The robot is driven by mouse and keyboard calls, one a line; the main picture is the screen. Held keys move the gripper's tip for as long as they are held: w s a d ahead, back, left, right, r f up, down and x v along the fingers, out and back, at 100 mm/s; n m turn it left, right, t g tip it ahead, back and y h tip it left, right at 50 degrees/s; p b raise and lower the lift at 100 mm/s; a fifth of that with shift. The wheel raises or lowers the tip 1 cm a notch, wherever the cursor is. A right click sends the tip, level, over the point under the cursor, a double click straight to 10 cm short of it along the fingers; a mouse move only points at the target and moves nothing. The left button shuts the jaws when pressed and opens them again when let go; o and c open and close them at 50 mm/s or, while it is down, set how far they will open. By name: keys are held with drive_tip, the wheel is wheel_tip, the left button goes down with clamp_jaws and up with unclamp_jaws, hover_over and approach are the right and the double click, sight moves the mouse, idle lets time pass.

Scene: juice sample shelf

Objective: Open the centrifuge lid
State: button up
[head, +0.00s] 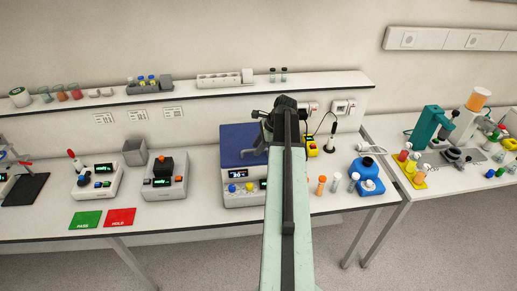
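The centrifuge is the white device (233,199) with a lit display and knobs on its front, standing on the bench mid-view. My gripper (261,140) is dark and small in the view, at the right part of the lid. My own arm runs up the middle and hides part of the gripper and the device's right side. I cannot tell whether the fingers touch the lid or are open.
A blue container (368,185) and small colored-capped vials stand right of my arm. A grey instrument (164,180) and a grey bin (135,151) stand left. Green (86,219) and red (120,217) mats lie at the front edge. A shelf (190,91) runs above the bench.

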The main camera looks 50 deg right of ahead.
clamp_jaws()
idle(1.2)
